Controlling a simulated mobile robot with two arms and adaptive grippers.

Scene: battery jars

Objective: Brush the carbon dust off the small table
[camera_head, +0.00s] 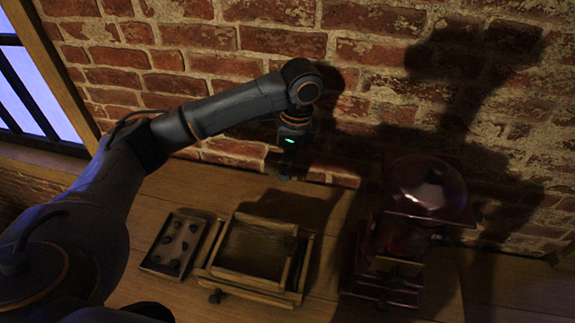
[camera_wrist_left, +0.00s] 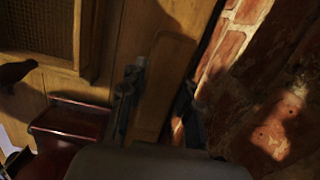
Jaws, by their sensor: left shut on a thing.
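My left gripper (camera_head: 288,172) points down in front of the brick wall, behind the wooden frame. In the left wrist view its fingers (camera_wrist_left: 158,97) are shut on a flat, wooden, round-ended piece (camera_wrist_left: 168,65). It looks like a brush handle, but its bristles are hidden. In the head view the held piece is lost in shadow. A low wooden stand with a raised frame (camera_head: 213,268) and a knob sits at the centre; it may be the small table. Its inset top also shows in the left wrist view (camera_wrist_left: 40,25). I cannot make out carbon dust on it. My right gripper is out of view.
A shallow tray (camera_head: 147,266) with several dark lumps stands left of the stand. A dark red domed apparatus (camera_head: 430,190) stands at the right. The brick wall (camera_head: 370,95) closes off the back. Bare wooden worktop (camera_head: 330,215) lies between stand and apparatus, partly in shadow.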

